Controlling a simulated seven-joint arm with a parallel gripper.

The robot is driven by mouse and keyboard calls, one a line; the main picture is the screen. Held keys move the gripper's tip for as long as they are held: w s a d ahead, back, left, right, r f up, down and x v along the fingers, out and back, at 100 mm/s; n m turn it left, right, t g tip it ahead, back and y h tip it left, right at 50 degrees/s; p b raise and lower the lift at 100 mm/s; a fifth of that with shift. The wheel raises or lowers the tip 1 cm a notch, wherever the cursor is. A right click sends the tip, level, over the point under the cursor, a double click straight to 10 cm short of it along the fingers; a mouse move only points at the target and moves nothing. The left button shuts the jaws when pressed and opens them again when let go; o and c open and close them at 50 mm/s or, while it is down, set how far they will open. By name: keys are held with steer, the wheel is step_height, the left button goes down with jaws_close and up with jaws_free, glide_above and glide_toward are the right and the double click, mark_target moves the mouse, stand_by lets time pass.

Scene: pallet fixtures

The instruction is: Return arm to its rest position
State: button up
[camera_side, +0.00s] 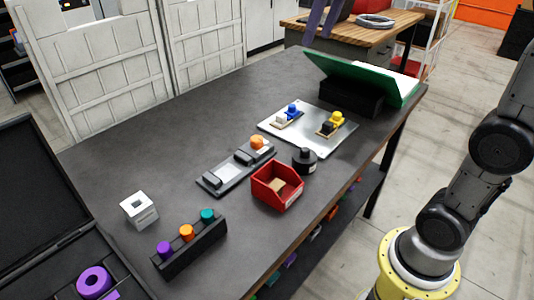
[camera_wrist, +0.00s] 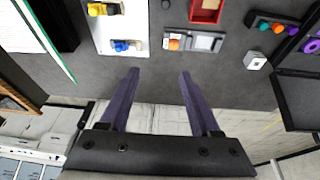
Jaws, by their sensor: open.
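My gripper (camera_wrist: 159,72) shows in the wrist view with its two purple fingers spread apart and nothing between them. Beyond the fingertips lies the dark table top, well away from them. In the side view, the purple fingers (camera_side: 323,18) hang in at the top edge, above the far side of the table, and the rest of the gripper is out of the picture. My arm rises at the right of that view.
On the table (camera_side: 120,165) are a silver plate (camera_side: 293,139) with blue and yellow parts, a red bin (camera_side: 277,186), a grey fixture (camera_side: 225,178), a black rack (camera_side: 190,247), a white block (camera_side: 139,209) and a green tilted panel (camera_side: 365,75). Air around the fingers looks clear.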

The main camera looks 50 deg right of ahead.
steer(key=s+a+f+t, duration=0.1)
steer(key=s+a+f, duration=0.1)
steer(key=s+f, duration=0.6)
steer(key=s+a+f+t, duration=0.1)
steer(key=s+a+f, duration=0.2)
steer(key=s+f, duration=0.6)
steer(key=shift+s+f+y, duration=0.3)
steer(key=shift+f, duration=0.05)
stand_by(0.8)
